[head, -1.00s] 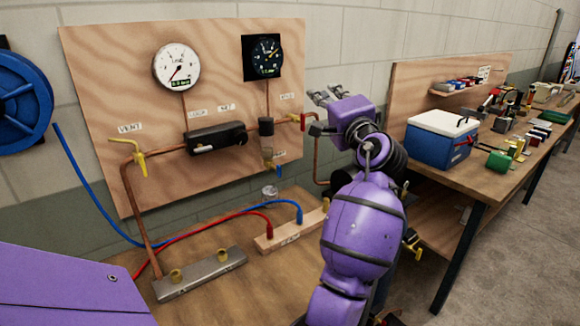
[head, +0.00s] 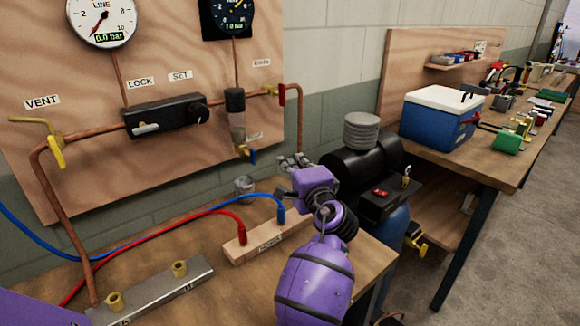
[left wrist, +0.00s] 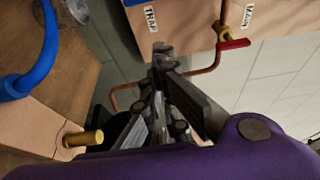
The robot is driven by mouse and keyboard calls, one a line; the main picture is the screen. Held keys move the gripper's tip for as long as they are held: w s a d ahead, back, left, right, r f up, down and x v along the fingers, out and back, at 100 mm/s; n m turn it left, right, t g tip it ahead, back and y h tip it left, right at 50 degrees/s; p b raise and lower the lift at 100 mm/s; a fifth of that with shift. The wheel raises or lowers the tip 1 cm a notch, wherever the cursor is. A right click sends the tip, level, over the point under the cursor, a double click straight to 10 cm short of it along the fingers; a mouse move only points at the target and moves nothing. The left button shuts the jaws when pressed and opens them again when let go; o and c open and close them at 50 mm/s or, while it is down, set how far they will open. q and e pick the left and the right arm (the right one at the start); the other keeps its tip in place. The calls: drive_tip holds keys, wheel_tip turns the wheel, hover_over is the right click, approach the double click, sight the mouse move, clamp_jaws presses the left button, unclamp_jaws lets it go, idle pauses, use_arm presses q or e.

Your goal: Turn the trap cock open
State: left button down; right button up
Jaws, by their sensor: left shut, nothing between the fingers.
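The trap cock (head: 253,157) has a small blue lever and sits below the clear filter bowl (head: 237,124) on the wooden panel. The TRAP label is beside it, and also shows in the left wrist view (left wrist: 151,18). My left gripper (head: 293,162) is shut and empty, to the right of and slightly below the blue lever, apart from it. In the left wrist view its closed fingers (left wrist: 163,58) point toward the panel's lower edge. A sliver of blue at that view's top edge may be the lever. My right gripper is not in view.
The red main cock handle (head: 282,94) and copper pipe are above my left gripper. A small glass jar (head: 244,185) stands on the bench below the trap cock. Red and blue hoses run to a wooden block (head: 268,242). A black compressor (head: 362,170) stands to the right.

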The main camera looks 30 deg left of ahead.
sight(249, 154)
use_arm(q)
drive_tip(key=w+a+p, duration=0.1)
drive_tip(key=a+p, duration=0.1)
drive_tip(key=a, duration=0.4)
drive_tip(key=shift+a, duration=0.4)
drive_tip(key=shift+a, duration=0.15)
